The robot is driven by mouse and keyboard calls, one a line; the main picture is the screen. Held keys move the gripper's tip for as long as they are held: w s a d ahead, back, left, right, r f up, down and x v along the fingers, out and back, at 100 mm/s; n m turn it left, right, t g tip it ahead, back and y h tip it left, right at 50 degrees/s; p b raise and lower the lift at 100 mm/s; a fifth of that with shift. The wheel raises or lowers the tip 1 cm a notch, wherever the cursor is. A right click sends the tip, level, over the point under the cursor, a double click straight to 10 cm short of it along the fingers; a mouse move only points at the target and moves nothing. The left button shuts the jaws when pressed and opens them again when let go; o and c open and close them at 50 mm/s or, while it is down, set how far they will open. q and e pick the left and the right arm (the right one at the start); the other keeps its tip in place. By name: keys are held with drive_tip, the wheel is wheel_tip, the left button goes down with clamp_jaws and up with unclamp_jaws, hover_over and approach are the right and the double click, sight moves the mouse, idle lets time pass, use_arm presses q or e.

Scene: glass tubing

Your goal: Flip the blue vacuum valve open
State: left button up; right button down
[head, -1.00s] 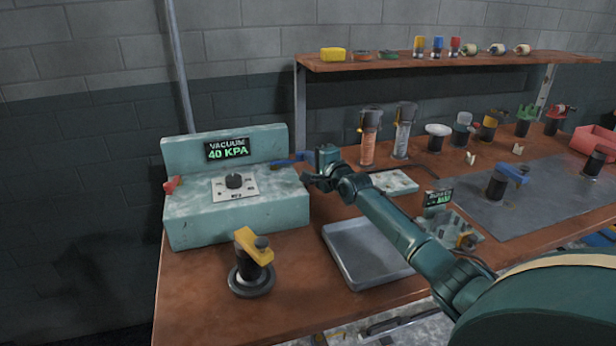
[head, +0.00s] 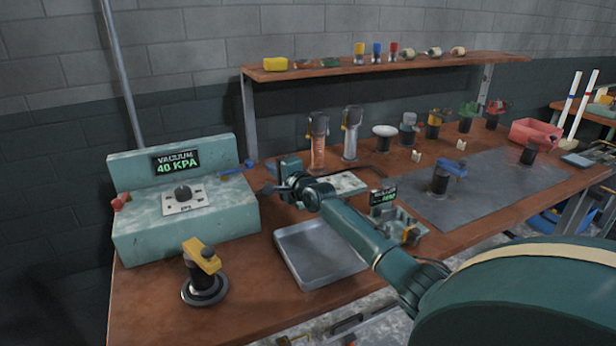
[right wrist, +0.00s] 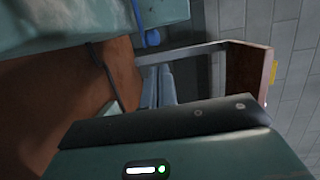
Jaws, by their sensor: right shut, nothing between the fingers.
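The vacuum box (head: 130,236) is pale teal with a display reading "VACUUM 40 KPA". A blue valve lever (head: 238,169) sticks out at its back right, lying roughly level. In the right wrist view, a blue rounded part (right wrist: 151,38), apparently of this valve, shows beside the teal box edge. My right gripper (head: 266,190) is just right of the box and apart from the lever. In the right wrist view its two grey fingers (right wrist: 158,78) are together and empty, short of the blue part. My left gripper is not in view.
A black post with a yellow lever (head: 203,255) stands in front of the box. A grey tray (head: 318,255) lies under my right forearm. Two upright cylinders (head: 317,145) stand behind it. Another post with a blue lever (head: 449,167) stands on the grey mat (head: 490,190).

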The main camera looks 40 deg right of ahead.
drive_tip(key=s+d, duration=0.1)
drive_tip(key=s, duration=0.7)
drive_tip(key=shift+s+d+r, duration=0.15)
drive_tip(key=shift+s+d, duration=0.1)
drive_tip(key=shift+d, duration=0.15)
